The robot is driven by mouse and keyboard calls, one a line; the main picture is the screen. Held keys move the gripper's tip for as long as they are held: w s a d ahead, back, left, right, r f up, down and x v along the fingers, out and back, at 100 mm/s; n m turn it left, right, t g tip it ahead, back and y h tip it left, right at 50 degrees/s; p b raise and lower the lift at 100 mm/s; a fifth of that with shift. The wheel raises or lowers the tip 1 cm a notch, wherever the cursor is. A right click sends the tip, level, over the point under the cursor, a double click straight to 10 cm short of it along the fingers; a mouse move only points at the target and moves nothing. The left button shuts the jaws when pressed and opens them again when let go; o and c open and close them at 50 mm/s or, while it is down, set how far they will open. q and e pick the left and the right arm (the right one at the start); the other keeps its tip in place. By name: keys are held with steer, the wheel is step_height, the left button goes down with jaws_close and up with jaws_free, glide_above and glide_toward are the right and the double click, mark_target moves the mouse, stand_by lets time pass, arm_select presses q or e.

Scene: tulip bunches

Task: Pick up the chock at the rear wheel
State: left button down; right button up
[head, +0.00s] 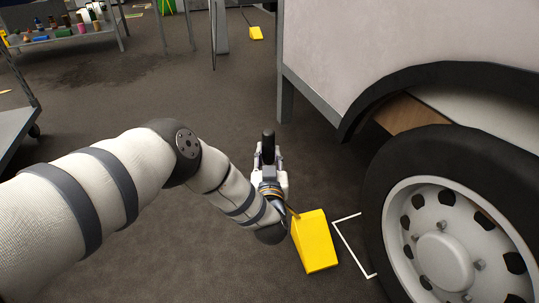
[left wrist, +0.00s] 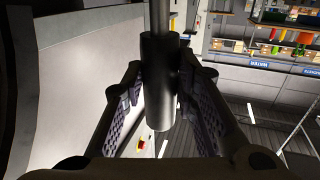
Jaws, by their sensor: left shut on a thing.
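The yellow chock (head: 314,242) shows in the head view just left of the truck's wheel (head: 445,225), beside a white corner mark (head: 352,250). A thin rod runs from the chock toward my left gripper (head: 269,170). The gripper is shut on a black handle grip (head: 268,143), whose end sticks up past the fingers. In the left wrist view the black grip (left wrist: 159,85) lies between both finger pads, with a grey rod leading out of it. I cannot tell whether the chock touches the floor. My right gripper is not in view.
The truck body (head: 375,45) fills the upper right, with a grey post below its corner. Another yellow chock (head: 256,33) lies far back. A grey cart (head: 15,130) stands at the left, and a loaded shelf (head: 65,38) behind it. The middle floor is clear.

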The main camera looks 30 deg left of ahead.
arm_select(q)
steer(key=c, duration=1.2)
jaws_free()
steer(key=v, duration=1.2)
